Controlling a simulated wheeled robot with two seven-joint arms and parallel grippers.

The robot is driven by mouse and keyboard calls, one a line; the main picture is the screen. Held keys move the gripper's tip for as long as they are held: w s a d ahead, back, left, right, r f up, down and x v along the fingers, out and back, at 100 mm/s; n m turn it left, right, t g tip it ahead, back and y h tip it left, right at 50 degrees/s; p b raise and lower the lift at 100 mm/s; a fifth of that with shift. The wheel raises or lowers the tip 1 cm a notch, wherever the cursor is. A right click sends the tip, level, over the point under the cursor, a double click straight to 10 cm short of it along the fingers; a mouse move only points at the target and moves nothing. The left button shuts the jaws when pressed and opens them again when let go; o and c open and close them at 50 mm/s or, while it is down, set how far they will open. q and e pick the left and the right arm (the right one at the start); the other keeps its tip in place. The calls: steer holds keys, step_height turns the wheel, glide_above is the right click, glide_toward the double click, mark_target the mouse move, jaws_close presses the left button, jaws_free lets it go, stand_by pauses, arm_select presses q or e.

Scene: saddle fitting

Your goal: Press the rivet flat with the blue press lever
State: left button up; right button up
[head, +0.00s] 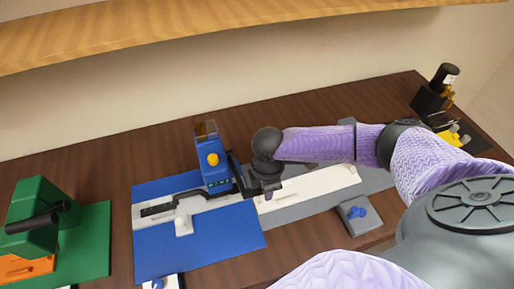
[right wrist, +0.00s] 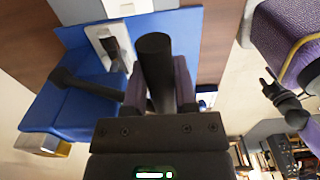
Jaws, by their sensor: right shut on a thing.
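The blue press (head: 214,168) stands on a blue mat, with a yellow knob on its front. It also shows in the right wrist view (right wrist: 75,103). Its black lever (right wrist: 92,88) runs from the press to a thick black grip (right wrist: 154,62). My right gripper (head: 268,188) is beside the press on its right. In the right wrist view its purple-sided fingers (right wrist: 157,88) are shut around the grip. A black strap (head: 165,207) lies on a white strip in front of the press. I cannot make out the rivet. My left gripper is not in view.
The blue mat (head: 200,255) lies mid-table. A green press (head: 40,212) with an orange part is at the left. A white board (head: 310,188) and a grey block with a blue knob (head: 357,213) are at the right. A black device (head: 435,95) stands at the far right.

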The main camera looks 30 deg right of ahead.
steer(key=shift+s+a+f+b, duration=0.1)
steer(key=shift+s+f+b, duration=0.2)
steer(key=shift+f+b, duration=0.85)
steer(key=shift+s+a+f+b, duration=0.1)
steer(key=shift+s+f+b, duration=0.25)
steer(key=shift+f, duration=1.45)
steer(key=shift+s+a+f+b, duration=0.1)
steer(key=shift+s+f+b, duration=0.2)
steer(key=shift+f+b, duration=0.85)
steer(key=shift+f+p, duration=0.25)
steer(key=shift+p, duration=0.25)
steer(key=shift+d, duration=0.1)
steer(key=shift+w+r+p, duration=0.15)
steer(key=shift+r+p, duration=1.5)
steer(key=shift+p, duration=0.2)
